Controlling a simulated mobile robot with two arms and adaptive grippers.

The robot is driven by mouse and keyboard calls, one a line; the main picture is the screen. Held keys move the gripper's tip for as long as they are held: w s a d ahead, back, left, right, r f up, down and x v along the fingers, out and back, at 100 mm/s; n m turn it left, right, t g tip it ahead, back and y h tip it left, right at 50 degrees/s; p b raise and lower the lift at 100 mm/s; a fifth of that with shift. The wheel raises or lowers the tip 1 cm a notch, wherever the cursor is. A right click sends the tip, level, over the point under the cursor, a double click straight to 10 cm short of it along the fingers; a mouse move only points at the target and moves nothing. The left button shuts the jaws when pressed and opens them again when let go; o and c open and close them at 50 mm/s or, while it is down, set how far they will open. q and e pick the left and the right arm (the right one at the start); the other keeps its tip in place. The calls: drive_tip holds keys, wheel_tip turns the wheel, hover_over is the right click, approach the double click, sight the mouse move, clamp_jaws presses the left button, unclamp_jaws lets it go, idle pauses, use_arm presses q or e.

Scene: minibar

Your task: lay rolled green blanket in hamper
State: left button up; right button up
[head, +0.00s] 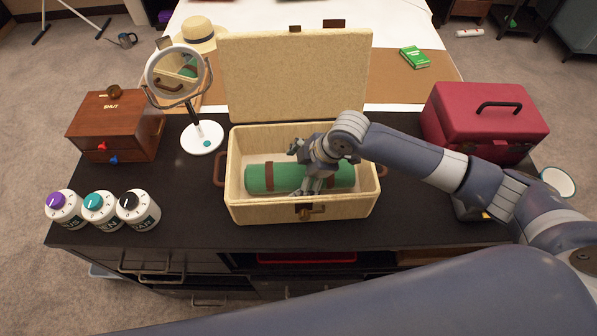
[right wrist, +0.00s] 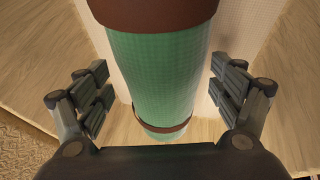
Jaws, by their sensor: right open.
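The rolled green blanket (head: 266,178), with brown straps, lies lengthwise inside the open cream hamper (head: 285,212) on the dark counter. The hamper's lid (head: 295,78) stands raised at the back. My right gripper (head: 308,180) is over the middle of the blanket, inside the hamper's opening, and hides part of it. In the right wrist view the fingers (right wrist: 165,95) are spread open on both sides of the blanket (right wrist: 155,85), with gaps between them and it. My left gripper is not in view.
A round mirror (head: 201,136) and a wooden drawer box (head: 115,128) stand left of the hamper. Several white canisters with coloured knobs (head: 100,211) stand at the front left. A red case (head: 480,118) stands at the right, near my right arm.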

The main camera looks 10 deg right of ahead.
drive_tip(key=v, duration=1.1)
drive_tip(key=shift+d+r, duration=0.15)
drive_tip(key=shift+r, duration=0.15)
idle(0.7)
